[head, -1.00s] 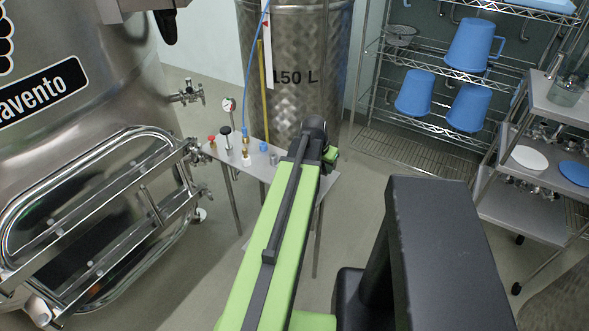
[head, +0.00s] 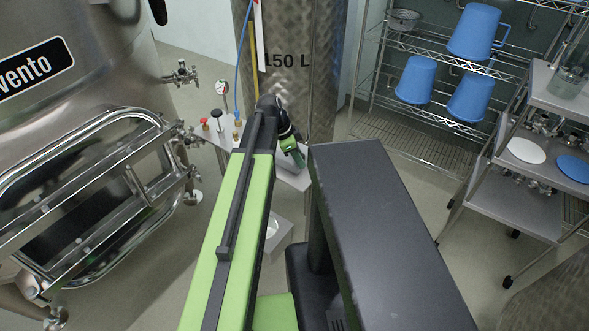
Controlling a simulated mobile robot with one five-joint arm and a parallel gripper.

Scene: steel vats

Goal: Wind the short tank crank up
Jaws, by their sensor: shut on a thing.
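The steel tank marked 150 L (head: 312,85) stands upright behind a small grey table. My gripper (head: 293,152), green and black at the end of my green arm, hangs over the right part of this table, in front of the tank. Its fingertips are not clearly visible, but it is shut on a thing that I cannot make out. I cannot pick out the short tank crank; the arm and wrist hide part of the area around the gripper.
A large steel vat (head: 85,75) with an oval hatch (head: 85,215) fills the left. The small table (head: 212,133) carries valves and a gauge (head: 221,88). A wire rack (head: 415,110) holds blue jugs (head: 473,32). A steel cart (head: 515,205) stands right. Floor shows between.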

